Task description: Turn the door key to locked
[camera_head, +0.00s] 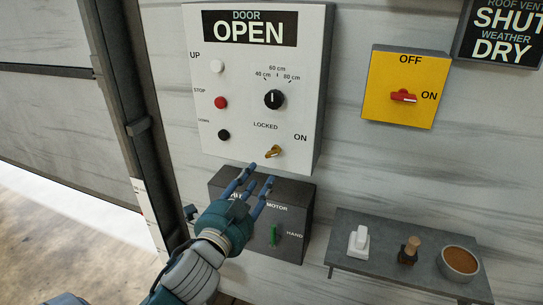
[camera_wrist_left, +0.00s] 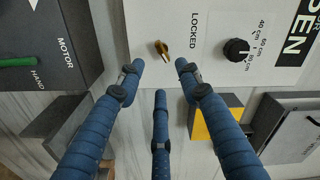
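The brass door key (camera_head: 272,152) sits at the bottom of the white door panel (camera_head: 240,130), with LOCKED printed above it and ON to its upper right. Its bow is tilted, its right end higher, and does not point straight up at LOCKED. The key also shows in the left wrist view (camera_wrist_left: 162,50). My left gripper (camera_head: 258,179) is just below the key, its three blue fingers spread and empty. In the left wrist view the fingertips (camera_wrist_left: 160,72) are apart around the line to the key, and none visibly touches it. My right gripper is not in view.
A black dial (camera_head: 274,99) and several push buttons are on the panel; its display reads DOOR OPEN. A dark motor box (camera_head: 292,225) with a green switch is directly below. A yellow switch box (camera_head: 405,70) and a small shelf (camera_head: 345,262) with items are to the right.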

